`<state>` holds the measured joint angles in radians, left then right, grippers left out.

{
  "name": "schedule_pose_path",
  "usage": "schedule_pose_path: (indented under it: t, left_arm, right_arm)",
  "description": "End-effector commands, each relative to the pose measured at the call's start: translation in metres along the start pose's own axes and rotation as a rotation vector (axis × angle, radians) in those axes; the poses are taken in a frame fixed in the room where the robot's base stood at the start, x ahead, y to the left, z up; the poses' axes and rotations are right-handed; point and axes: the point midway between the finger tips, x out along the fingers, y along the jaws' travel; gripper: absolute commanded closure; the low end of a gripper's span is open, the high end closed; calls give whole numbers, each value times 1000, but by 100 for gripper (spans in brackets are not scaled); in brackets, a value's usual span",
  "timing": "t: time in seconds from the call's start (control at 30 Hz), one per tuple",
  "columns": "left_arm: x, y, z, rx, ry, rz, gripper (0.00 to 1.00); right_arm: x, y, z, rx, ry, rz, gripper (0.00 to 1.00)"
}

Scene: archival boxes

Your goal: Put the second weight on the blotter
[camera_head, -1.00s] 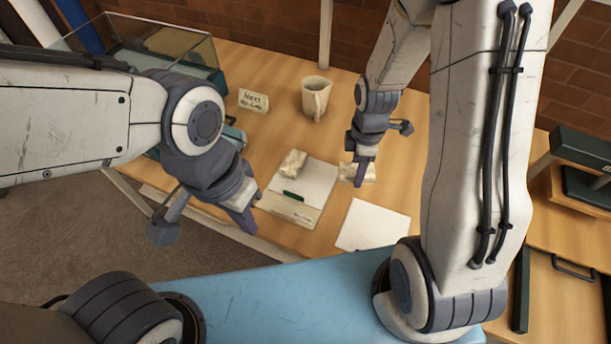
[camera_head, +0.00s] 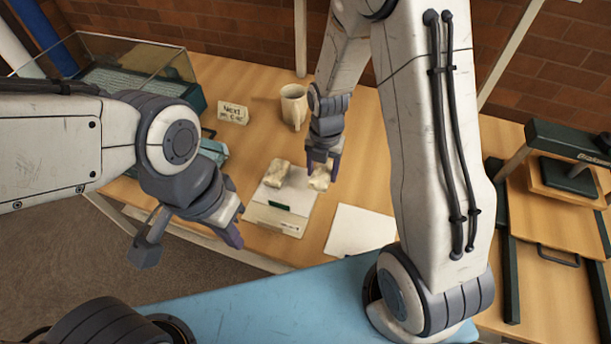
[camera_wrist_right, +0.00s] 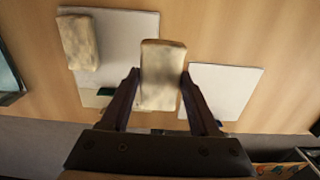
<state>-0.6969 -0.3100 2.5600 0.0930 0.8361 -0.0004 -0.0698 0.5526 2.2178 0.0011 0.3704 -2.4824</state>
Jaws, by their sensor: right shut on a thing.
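My right gripper (camera_head: 322,160) is shut on a mottled cream weight (camera_head: 319,180), which also shows between the fingers in the right wrist view (camera_wrist_right: 162,75). This weight overlaps the right edge of the white blotter (camera_head: 298,199) in both views; I cannot tell its height above it. A similar first weight (camera_head: 277,173) lies on the blotter's far left part, also in the right wrist view (camera_wrist_right: 79,42). A small dark green item (camera_head: 279,207) is at the blotter's near edge. My left gripper (camera_head: 232,236) is over the table's front edge, apparently empty, its jaw gap unclear.
A white sheet (camera_head: 358,231) lies right of the blotter. A mug (camera_head: 293,106) and a small sign (camera_head: 233,113) stand behind. A glass case (camera_head: 130,75) is at the back left. A dark press-like frame (camera_head: 570,178) stands at the right.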

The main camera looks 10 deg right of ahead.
Motion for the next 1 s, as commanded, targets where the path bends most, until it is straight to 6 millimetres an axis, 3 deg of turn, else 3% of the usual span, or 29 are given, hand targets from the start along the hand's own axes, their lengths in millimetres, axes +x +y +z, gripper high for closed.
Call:
schedule_pose_path:
  t: [0.1, 0.3, 0.67, 1.0]
  left_arm:
    - [-7, 0, 0, 0, 0, 0, 100]
    - [-10, 1, 0, 0, 0, 0, 100]
    - [-18, 1, -1, 0, 0, 0, 100]
    - [-16, 1, -1, 0, 0, 0, 100]
  right_arm:
    - [14, 24, 6, -3, 2, -2, 100]
    - [26, 44, 13, 1, 0, 0, 100]
    - [66, 44, 13, 3, 2, -1, 100]
    - [70, 44, 14, 2, 0, 0, 100]
